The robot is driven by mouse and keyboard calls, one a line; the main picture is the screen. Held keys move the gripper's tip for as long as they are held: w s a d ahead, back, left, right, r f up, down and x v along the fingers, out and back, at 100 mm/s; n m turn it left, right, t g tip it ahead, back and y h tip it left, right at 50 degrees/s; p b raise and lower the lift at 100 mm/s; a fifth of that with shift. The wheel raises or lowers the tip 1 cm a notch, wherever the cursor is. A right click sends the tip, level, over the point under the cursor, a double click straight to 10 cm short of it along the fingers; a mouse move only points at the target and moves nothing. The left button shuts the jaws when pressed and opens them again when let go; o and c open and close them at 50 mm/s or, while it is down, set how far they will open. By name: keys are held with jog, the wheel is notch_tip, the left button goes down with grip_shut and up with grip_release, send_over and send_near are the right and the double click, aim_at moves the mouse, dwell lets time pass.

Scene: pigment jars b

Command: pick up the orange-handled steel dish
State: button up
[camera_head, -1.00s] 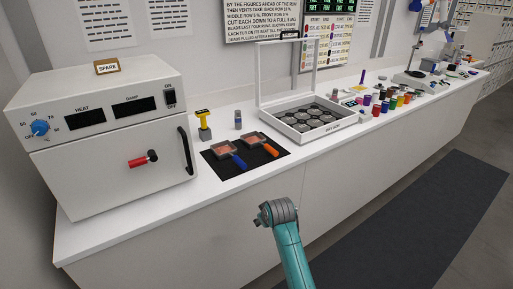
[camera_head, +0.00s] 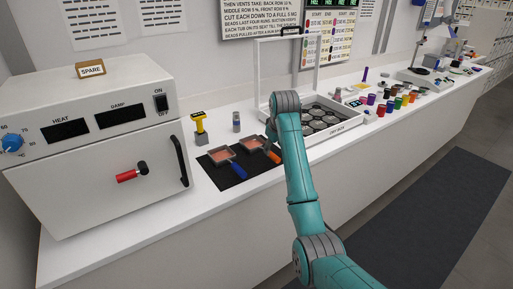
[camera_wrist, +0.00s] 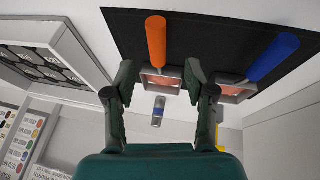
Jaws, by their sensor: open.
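The orange-handled steel dish lies on a black mat (camera_head: 227,178) on the white counter. In the head view its orange handle (camera_head: 274,156) points toward the front right, and my arm covers part of it. In the wrist view the orange handle (camera_wrist: 156,40) is at upper middle, with the square dish (camera_wrist: 163,80) below it. A blue-handled dish (camera_head: 222,156) lies to its left; its handle (camera_wrist: 273,57) is at right in the wrist view. My gripper (camera_wrist: 158,74) is open and empty, its fingers to either side of the dish in the picture. The gripper is hidden in the head view.
A white oven (camera_head: 100,150) stands at left. A yellow-topped tool (camera_head: 199,128) and a small grey jar (camera_head: 236,121) stand behind the mat. An open white case (camera_head: 335,139) with round tins is at right. Coloured jars (camera_head: 390,105) stand farther right.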

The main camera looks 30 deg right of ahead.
aim_at(273, 154)
jog(key=shift+x, duration=3.9)
jog(key=shift+d, duration=0.2)
jog(key=shift+c, duration=0.3)
jog(key=shift+r, duration=0.1)
grip_shut()
